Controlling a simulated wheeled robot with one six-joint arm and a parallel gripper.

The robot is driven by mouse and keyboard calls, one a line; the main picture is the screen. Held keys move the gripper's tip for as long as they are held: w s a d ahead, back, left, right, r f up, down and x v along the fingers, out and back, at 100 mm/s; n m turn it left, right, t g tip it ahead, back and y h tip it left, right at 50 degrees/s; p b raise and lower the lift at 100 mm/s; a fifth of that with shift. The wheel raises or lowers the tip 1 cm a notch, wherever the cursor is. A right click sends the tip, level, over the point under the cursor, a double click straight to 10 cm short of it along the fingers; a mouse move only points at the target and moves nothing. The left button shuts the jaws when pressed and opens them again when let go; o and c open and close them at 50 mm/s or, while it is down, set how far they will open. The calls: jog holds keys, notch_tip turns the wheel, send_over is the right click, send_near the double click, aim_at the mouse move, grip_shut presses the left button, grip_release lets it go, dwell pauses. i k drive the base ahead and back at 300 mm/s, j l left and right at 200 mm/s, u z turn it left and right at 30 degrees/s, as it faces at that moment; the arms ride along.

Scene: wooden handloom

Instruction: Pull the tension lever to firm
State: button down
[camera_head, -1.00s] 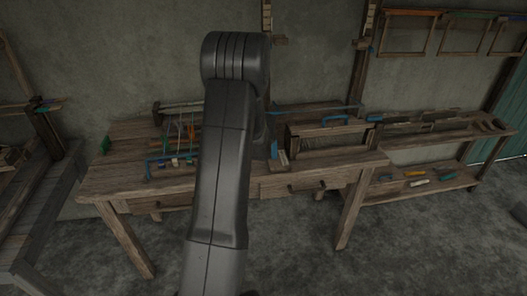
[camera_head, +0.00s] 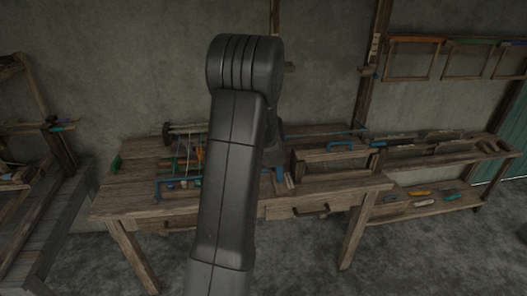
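I cannot make out a tension lever in this view. A wooden structure (camera_head: 58,205) of beams and posts is cut off by the left edge; it may be part of the loom, but I cannot tell. My dark grey arm rises through the middle of the picture and covers part of the workbench (camera_head: 130,205). My gripper does not show; it is out of sight behind the arm or outside the frame.
The bench carries cords, a blue-handled tool (camera_head: 340,146) and a wooden box (camera_head: 322,165). A low rack (camera_head: 440,160) with hand tools stands at the right. Wooden frames (camera_head: 412,62) hang on the wall. Grey floor (camera_head: 400,265) is open in front.

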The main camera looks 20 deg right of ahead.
aim_at(279, 170)
jog(key=z, duration=1.05)
jog(key=i+u, duration=0.25)
jog(key=i, duration=0.25)
jog(key=i+l+u, duration=0.3)
jog(key=i, duration=0.15)
jog(key=j, duration=0.1)
